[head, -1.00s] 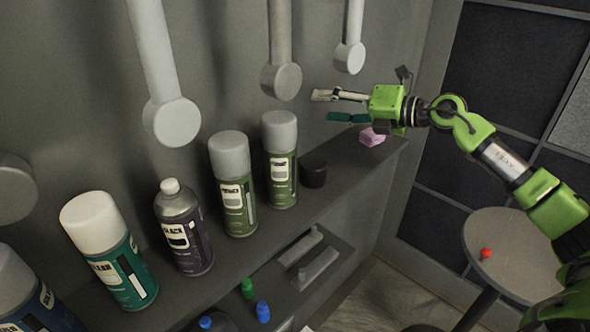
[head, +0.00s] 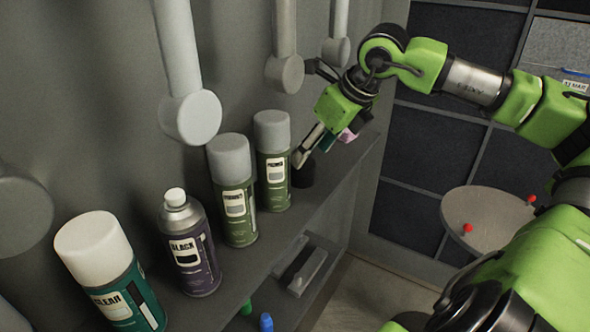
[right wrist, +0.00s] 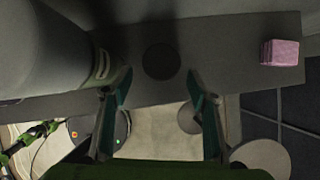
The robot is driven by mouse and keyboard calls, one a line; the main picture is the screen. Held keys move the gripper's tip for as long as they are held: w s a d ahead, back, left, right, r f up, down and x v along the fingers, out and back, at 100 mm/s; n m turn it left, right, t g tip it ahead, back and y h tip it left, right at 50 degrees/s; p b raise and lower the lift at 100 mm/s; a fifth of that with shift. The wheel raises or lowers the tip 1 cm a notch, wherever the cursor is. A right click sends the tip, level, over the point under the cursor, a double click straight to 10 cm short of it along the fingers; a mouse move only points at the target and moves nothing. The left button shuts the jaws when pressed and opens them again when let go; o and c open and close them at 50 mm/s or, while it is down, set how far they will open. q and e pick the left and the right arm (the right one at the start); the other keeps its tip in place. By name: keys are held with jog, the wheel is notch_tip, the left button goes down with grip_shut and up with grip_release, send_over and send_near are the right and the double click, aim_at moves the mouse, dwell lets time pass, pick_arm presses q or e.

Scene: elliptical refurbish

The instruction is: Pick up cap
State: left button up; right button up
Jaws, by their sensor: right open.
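The cap (head: 304,175) is a short dark cylinder standing on the grey shelf, right beside an olive spray can. In the right wrist view the cap (right wrist: 161,61) is a dark disc seen from above, between and just beyond the fingertips. My right gripper (head: 308,150) points down at the cap from above and partly covers it in the head view. Its teal fingers (right wrist: 159,78) are spread with nothing between them. I cannot tell whether a finger touches the cap. My left gripper is not seen.
Two olive spray cans (head: 235,195), a purple-labelled can (head: 190,250) and a teal can (head: 110,270) line the shelf (head: 330,195). A pink block (right wrist: 280,53) lies to the right of the cap. Grey lamp-like cylinders hang above. A round table (head: 485,215) stands at right.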

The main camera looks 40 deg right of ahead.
aim_at(305, 163)
jog(key=shift+w+f, duration=0.35)
jog(key=shift+f, duration=0.25)
jog(key=shift+p+x, duration=0.45)
jog(key=shift+x, duration=1.15)
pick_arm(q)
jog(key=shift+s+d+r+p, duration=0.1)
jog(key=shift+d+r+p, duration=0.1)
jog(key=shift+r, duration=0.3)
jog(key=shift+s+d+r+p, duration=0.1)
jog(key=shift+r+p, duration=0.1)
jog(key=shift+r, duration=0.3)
pick_arm(e)
jog(key=shift+x, duration=1.2)
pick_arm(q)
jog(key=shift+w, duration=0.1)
pick_arm(e)
jog(key=shift+c, duration=0.3)
jog(key=c, duration=0.5)
